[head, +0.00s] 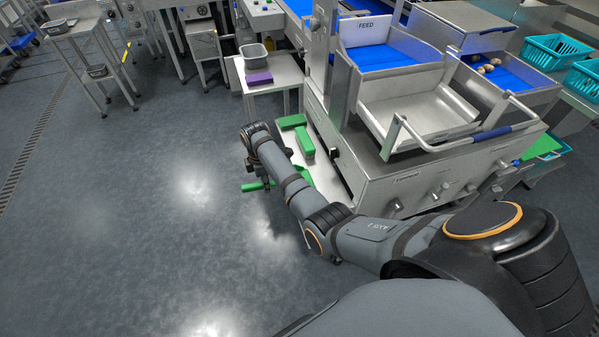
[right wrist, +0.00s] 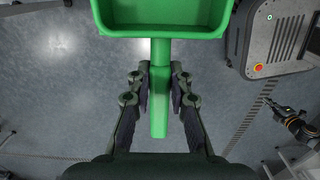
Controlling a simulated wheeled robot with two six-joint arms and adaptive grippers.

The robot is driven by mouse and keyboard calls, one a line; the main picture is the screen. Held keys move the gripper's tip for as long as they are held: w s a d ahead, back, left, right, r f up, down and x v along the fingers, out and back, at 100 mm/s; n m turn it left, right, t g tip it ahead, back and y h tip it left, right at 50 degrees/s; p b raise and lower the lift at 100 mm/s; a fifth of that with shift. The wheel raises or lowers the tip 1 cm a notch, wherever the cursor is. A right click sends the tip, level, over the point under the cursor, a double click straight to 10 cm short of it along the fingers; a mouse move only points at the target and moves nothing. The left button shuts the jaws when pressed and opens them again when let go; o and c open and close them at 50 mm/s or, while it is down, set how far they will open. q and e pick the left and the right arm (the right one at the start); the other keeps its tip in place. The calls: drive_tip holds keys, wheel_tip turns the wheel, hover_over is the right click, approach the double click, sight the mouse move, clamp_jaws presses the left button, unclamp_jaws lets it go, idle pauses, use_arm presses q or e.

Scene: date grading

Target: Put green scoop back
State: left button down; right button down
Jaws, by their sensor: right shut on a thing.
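The green scoop has its open tray at the top of the right wrist view (right wrist: 160,14) and its handle (right wrist: 160,58) pointing down between my fingers. My right gripper (right wrist: 160,90) is shut on that handle. In the head view my right gripper (head: 258,180) hangs beside the white-topped bench; the scoop's handle end (head: 251,187) sticks out left, and the rest is mostly hidden behind my arm. My left gripper (right wrist: 272,104) seems to show small at the right of the right wrist view; its fingers are too small to read.
A green T-shaped piece (head: 297,124) lies on the low white surface beside the steel feed machine (head: 390,185). Behind it a small table (head: 284,72) holds a grey tub (head: 254,55) and a purple block (head: 259,78).

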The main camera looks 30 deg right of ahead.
drive_tip(key=d, duration=0.2)
drive_tip(key=s+d, duration=0.1)
drive_tip(key=d, duration=0.2)
drive_tip(key=s+d, duration=0.1)
drive_tip(key=d, duration=0.2)
drive_tip(key=shift+d+p, duration=0.15)
drive_tip(key=shift+p, duration=0.25)
drive_tip(key=shift+s+d, duration=0.15)
drive_tip(key=shift+d, duration=0.35)
wheel_tip(320, 180, down, 3)
drive_tip(key=shift+s+d+r, duration=0.1)
drive_tip(key=shift+f, duration=0.4)
drive_tip(key=shift+f, duration=0.1)
drive_tip(key=c, duration=1.3)
unclamp_jaws()
drive_tip(key=shift+o, duration=0.4)
wheel_tip(320, 180, up, 12)
drive_tip(key=p, duration=0.1)
